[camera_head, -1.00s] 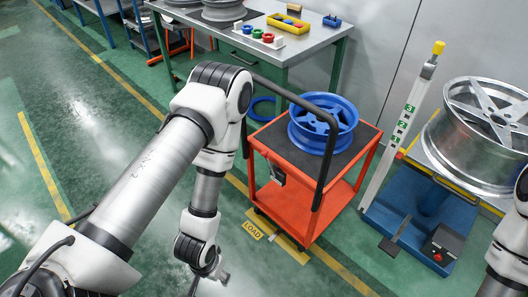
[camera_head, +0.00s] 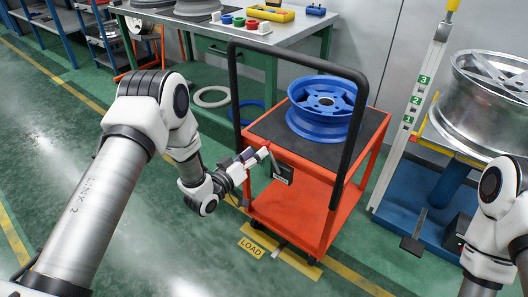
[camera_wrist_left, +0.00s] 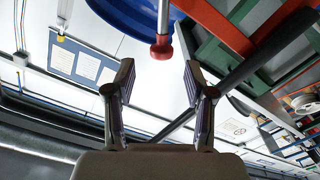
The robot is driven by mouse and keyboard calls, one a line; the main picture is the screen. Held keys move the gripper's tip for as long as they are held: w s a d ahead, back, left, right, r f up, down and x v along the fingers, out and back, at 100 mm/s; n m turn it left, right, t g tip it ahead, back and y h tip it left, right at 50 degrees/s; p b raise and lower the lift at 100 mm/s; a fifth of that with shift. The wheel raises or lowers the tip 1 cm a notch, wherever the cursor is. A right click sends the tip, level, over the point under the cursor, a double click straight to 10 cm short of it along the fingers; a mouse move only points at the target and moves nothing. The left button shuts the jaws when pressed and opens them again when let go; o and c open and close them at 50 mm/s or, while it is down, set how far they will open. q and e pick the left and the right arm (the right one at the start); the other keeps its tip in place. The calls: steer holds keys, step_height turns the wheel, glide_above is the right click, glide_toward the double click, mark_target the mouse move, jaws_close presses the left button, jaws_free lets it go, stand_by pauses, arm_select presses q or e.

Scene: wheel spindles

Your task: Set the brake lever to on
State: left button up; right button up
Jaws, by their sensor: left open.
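The brake lever is a pale rod with a red knob (camera_wrist_left: 161,48) in the left wrist view. In the head view it shows at the dark bracket (camera_head: 284,173) on the near side of the orange cart (camera_head: 300,205). My left gripper (camera_head: 258,155) is open beside this bracket, at the cart's near left side. In the left wrist view its two fingers (camera_wrist_left: 158,80) stand apart, and the knob lies in line with the gap between them. The fingers are not closed on the knob. My right arm shows at the right edge, with its gripper out of view.
A blue wheel (camera_head: 322,105) lies on the cart's dark top. The cart's black handle hoop (camera_head: 232,90) rises close to my left gripper. A blue stand with a silver wheel (camera_head: 485,110) is at the right. A workbench (camera_head: 200,25) stands behind. Floor at the front is clear.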

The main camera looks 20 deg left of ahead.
mark_target(266, 142)
arm_select(q)
steer(key=b+x, duration=0.1)
steer(key=x, duration=0.5)
steer(key=shift+w+a+f, duration=0.1)
jaws_close()
arm_select(e)
steer(key=shift+f, duration=0.5)
